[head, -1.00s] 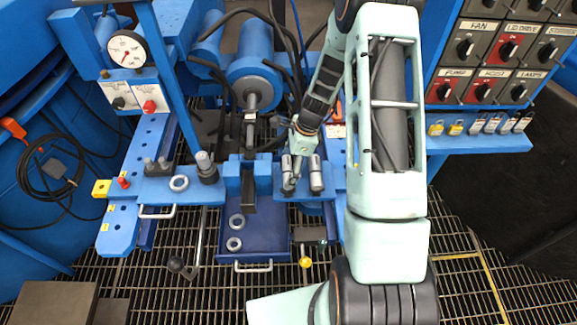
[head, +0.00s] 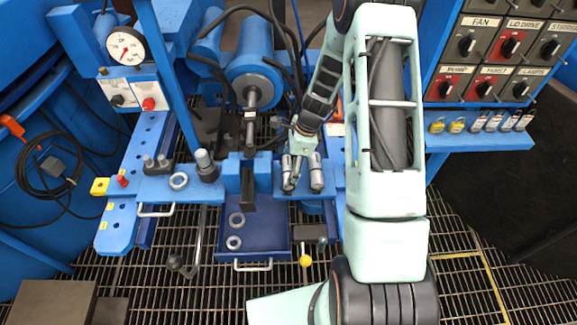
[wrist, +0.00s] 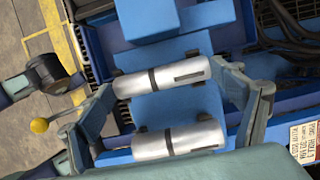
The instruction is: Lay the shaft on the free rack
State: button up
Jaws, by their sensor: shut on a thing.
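Two silver shafts, each with a dark band and a slot, lie side by side above the blue plate right of the central block. My gripper (head: 296,160) spans the left shaft (head: 286,166) lengthwise, a finger at each end. In the wrist view this is the upper shaft (wrist: 165,76), between my fingertips. The other shaft (head: 315,174) sits in small dark cradles on the right; it is the lower shaft (wrist: 180,141) in the wrist view. Dark cradle pieces show beside the held shaft; I cannot tell whether it touches them.
A blue block with a dark bar (head: 249,190) stands close left of the held shaft. A blue tray (head: 262,240) with two rings lies in front. A yellow-knobbed lever (head: 306,261) stands below. A ring (head: 179,181) and posts occupy the left plate. Switch panels and padlocks are at the right.

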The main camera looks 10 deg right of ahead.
jog(key=o, duration=1.7)
jog(key=v, duration=1.2)
jog(key=shift+r, duration=0.1)
